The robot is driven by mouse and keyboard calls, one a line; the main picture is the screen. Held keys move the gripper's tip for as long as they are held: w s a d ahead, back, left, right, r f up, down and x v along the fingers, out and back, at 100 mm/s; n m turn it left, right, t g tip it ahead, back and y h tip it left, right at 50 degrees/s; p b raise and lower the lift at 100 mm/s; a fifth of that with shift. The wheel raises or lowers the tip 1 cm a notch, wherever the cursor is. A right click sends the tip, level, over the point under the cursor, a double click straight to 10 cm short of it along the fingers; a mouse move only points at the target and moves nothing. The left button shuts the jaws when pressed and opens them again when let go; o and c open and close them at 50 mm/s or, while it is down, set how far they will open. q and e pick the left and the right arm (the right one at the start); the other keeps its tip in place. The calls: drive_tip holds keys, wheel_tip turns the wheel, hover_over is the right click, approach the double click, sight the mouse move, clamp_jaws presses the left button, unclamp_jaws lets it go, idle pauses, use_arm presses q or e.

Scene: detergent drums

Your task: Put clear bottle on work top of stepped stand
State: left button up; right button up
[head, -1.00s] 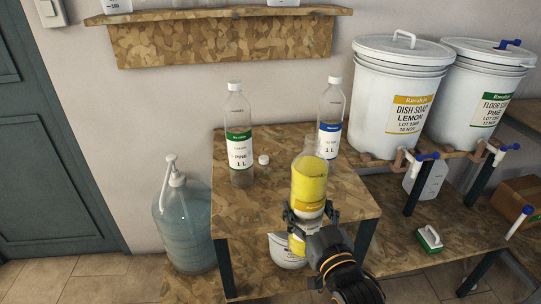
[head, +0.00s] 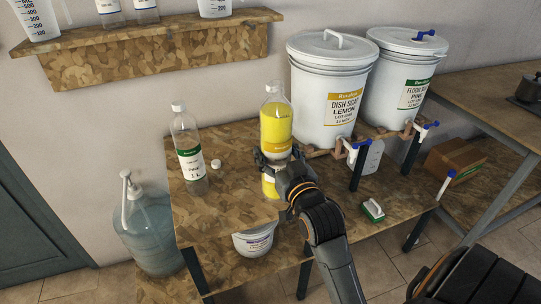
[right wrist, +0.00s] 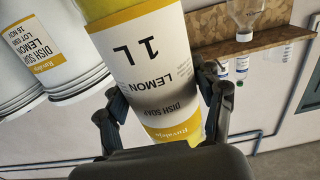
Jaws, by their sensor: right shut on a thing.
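My right gripper (head: 274,162) is shut on the clear bottle (head: 276,128), which holds yellow liquid. In the right wrist view its fingers (right wrist: 165,105) clasp both sides of the bottle (right wrist: 150,75), whose label reads lemon dish soap, 1 L, upside down there. In the head view the bottle is upright over the right part of the wooden work top (head: 215,222) of the stepped stand; I cannot tell if its base touches. A loose white cap (head: 216,164) lies on the work top. My left gripper is not in view.
A green-labelled bottle (head: 187,150) stands on the work top's left. White drums (head: 330,90) with taps stand at right, a green brush (head: 372,209) below. The work top's front is clear.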

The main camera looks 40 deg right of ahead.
drive_tip(key=w+d+f, duration=0.3)
drive_tip(key=w+f, duration=0.5)
drive_tip(key=f, duration=0.2)
drive_tip(key=shift+w+d+f+p, duration=0.2)
drive_tip(key=shift+w+d+p, duration=0.05)
drive_tip(key=shift+w+p, duration=0.15)
drive_tip(key=o, duration=1.8)
drive_tip(key=shift+s+f, duration=0.1)
drive_tip(key=shift+f, duration=0.25)
drive_tip(key=shift+a, duration=0.1)
drive_tip(key=b+v, duration=0.1)
drive_tip(key=v, duration=1.1)
drive_tip(key=shift+r, duration=0.1)
